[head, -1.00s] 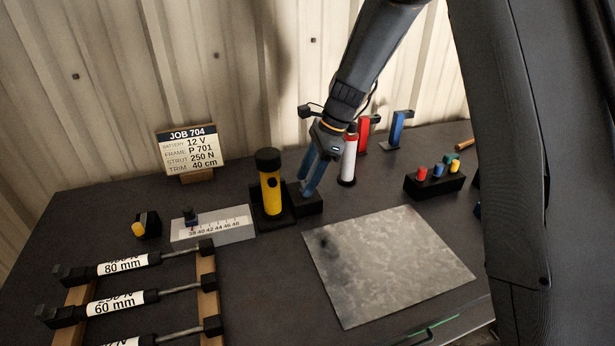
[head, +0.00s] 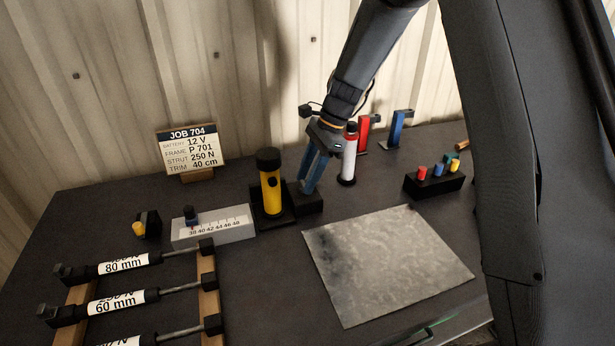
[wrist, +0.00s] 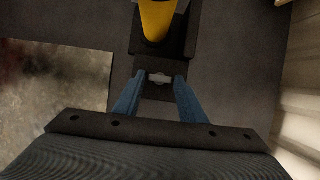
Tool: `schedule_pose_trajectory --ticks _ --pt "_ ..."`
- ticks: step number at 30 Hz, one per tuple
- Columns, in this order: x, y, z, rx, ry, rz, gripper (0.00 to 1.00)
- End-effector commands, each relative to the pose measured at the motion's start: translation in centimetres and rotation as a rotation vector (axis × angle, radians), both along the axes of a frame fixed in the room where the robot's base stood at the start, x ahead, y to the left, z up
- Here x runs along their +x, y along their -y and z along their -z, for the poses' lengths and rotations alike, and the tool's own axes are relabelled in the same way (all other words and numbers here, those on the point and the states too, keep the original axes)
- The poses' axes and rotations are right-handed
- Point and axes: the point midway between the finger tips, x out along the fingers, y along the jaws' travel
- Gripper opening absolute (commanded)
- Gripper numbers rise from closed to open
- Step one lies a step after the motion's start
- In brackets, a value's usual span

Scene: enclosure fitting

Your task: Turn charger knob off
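A black charger dock (head: 286,218) holds an upright yellow torch (head: 270,190) with a black cap. A low black block (head: 308,204) joins the dock on its right. In the wrist view a small pale grey knob (wrist: 160,78) sits on that block (wrist: 158,94); the head view does not show the knob clearly. My gripper (head: 308,187) points down over the block, its blue fingers apart. In the wrist view the fingertips of my gripper (wrist: 160,80) lie on either side of the knob, with small gaps showing. I cannot tell their exact height above the block.
A white and red cylinder (head: 349,160) stands close right of my gripper. Red (head: 363,133) and blue (head: 397,130) clamp-like pieces stand behind. A grey metal sheet (head: 390,265) lies in front. A grey scale block (head: 215,228) and a job sign (head: 190,149) are left.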

Motion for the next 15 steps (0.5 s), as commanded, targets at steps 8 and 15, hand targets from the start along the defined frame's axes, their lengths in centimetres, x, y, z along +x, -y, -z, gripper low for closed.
schedule_pose_trajectory --ticks 8,15 --pt "0.0 0.0 0.0 0.0 0.001 0.001 0.48" --pt "0.3 0.5 -1.3 0.001 0.004 0.002 0.48"
